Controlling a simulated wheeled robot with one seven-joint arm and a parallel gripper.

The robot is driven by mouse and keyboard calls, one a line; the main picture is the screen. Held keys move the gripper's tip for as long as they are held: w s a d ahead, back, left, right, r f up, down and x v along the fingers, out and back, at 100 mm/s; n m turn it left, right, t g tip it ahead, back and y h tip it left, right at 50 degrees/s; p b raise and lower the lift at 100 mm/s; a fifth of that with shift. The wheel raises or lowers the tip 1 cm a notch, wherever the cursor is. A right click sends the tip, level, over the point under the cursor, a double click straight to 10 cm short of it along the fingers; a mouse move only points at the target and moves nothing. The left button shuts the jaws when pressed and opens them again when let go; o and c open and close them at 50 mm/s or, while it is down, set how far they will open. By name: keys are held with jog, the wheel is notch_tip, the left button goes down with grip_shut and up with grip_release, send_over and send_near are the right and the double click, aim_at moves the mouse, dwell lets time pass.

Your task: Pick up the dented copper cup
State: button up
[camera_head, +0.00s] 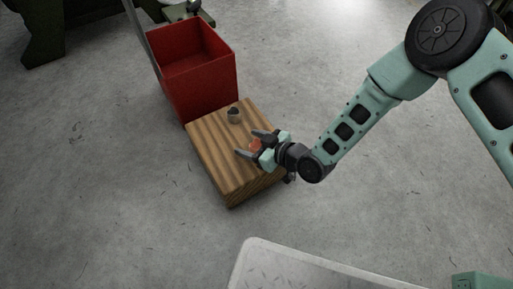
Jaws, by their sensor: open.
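A small copper-orange object (256,146), which looks like the copper cup, sits at the right part of a wooden block (216,160). My gripper (246,143) comes in from the right, low over the block. Its two dark fingers are open and point left, one on the far side and one on the near side of the copper object. The gripper partly hides the object, so its dent cannot be made out. I cannot tell whether the fingers touch it.
A small grey round container (234,117) with a dark inside stands farther back on the block. An open red bin (205,85) stands right behind the block. A pale tray-like surface (320,272) is at the front. Grey floor around is clear.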

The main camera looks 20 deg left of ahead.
jog(key=c, duration=1.1)
jog(key=shift+o, duration=0.2)
